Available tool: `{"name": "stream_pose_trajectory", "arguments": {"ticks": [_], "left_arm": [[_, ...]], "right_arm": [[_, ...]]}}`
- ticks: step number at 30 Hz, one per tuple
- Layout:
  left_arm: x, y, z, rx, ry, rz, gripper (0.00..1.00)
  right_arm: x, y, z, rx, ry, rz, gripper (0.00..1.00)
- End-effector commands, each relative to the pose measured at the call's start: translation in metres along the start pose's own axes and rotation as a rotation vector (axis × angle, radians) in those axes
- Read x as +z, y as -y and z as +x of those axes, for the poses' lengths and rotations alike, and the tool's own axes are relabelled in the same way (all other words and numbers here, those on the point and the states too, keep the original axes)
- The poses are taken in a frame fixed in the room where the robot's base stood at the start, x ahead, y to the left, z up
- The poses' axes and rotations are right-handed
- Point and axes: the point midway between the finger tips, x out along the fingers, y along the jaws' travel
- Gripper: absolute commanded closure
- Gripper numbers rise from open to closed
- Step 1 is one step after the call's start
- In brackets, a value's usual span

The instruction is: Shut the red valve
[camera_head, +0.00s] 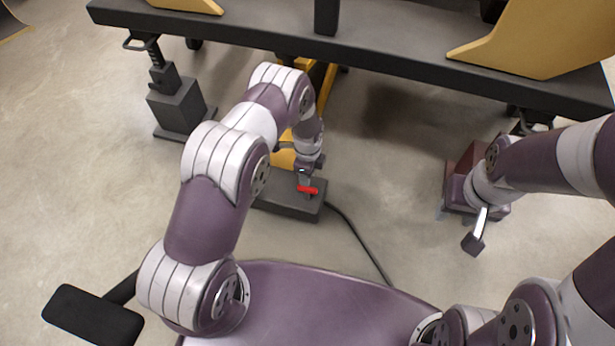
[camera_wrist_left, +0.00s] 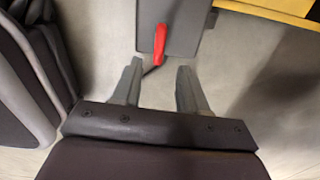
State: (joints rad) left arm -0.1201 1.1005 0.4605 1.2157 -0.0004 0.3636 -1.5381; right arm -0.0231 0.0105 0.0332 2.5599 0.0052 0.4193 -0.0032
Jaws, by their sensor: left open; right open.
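The red valve (camera_head: 308,190) is a small lever handle on top of a dark grey block (camera_head: 285,205) on the floor. My left gripper (camera_head: 304,182) is above it and partly covers its surroundings. In the left wrist view the red valve (camera_wrist_left: 159,43) lies just beyond the fingertips, roughly midway between them. My left gripper (camera_wrist_left: 160,66) is open there, with nothing between its fingers; I cannot tell whether it touches the handle. My right gripper (camera_head: 472,207) is open, low at the right, well away from the valve; its fingers are partly hidden.
A long dark beam (camera_head: 380,55) with yellow plates crosses behind the valve. A grey jack stand (camera_head: 178,108) is at the left. A black cable (camera_head: 360,240) runs from the block towards me. A reddish-brown box (camera_head: 464,165) is beside my right gripper. The floor between is clear.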

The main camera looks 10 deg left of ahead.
Motion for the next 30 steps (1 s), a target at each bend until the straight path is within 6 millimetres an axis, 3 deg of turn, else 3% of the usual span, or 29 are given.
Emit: {"name": "stream_pose_trajectory", "arguments": {"ticks": [1,7,25,29,30], "left_arm": [[0.000,0.000,-0.019,-0.001,0.000,0.000,0.57],[0.000,0.000,-0.045,0.000,0.000,0.001,0.57],[0.000,0.000,-0.046,0.001,0.000,-0.008,0.57],[0.000,-0.003,-0.045,0.008,0.001,-0.174,0.57],[0.001,-0.018,-0.042,0.042,0.007,-0.277,0.57]], "right_arm": [[-0.001,0.000,-0.012,0.000,0.000,0.000,0.57],[-0.003,0.000,-0.021,0.000,0.000,0.000,0.57],[-0.002,0.000,-0.021,0.000,0.001,0.000,0.57],[-0.002,0.000,-0.021,0.000,0.000,0.000,0.57],[-0.002,0.000,-0.021,0.000,0.001,0.000,0.57]]}}
